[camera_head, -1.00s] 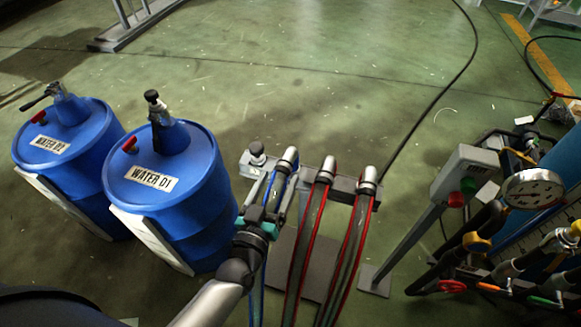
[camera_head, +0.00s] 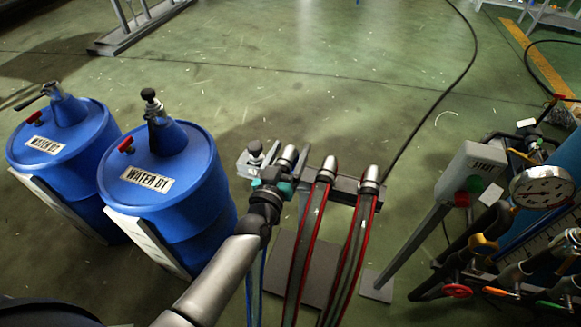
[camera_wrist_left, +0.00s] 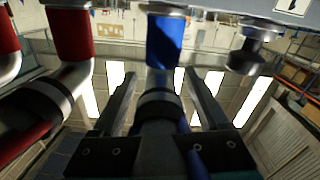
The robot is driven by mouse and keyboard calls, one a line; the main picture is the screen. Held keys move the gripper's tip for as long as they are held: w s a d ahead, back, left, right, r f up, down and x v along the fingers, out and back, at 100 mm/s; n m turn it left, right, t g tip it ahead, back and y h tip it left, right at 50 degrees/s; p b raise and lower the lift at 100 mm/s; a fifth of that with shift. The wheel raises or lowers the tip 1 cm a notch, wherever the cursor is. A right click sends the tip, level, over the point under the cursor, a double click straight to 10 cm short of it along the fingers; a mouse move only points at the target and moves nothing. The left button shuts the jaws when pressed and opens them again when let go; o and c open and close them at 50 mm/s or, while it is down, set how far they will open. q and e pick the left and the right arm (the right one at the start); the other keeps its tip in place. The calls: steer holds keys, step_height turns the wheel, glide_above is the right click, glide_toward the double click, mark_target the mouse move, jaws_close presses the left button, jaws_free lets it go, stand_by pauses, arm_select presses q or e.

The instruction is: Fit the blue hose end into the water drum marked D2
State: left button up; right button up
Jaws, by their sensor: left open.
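The blue drum marked as water D2 (camera_head: 92,172) stands at the far left in the head view. A cone-shaped fitting with a dark lever (camera_head: 64,106) stands on its lid. The blue hose end (camera_head: 288,154), with a metal tip, is in the rack, left of the two red hoses. In the left wrist view its blue band (camera_wrist_left: 165,43) and metal collar (camera_wrist_left: 160,82) show. My left gripper (camera_head: 272,176) is at the hose end. Its open fingers (camera_wrist_left: 163,88) lie on either side of the hose; I cannot tell whether they touch it. My right gripper is out of view.
The blue drum D1 (camera_head: 190,215) stands between the rack and D2. Two red-edged hoses (camera_head: 309,240) (camera_head: 352,245) hang close on the right. A post with a button box (camera_head: 470,172) and piping with a gauge (camera_head: 542,187) stand farther right.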

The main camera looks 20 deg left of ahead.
arm_select(q)
steer(key=shift+w, duration=0.2)
steer(key=shift+c, duration=0.3)
jaws_close()
stand_by(1.1)
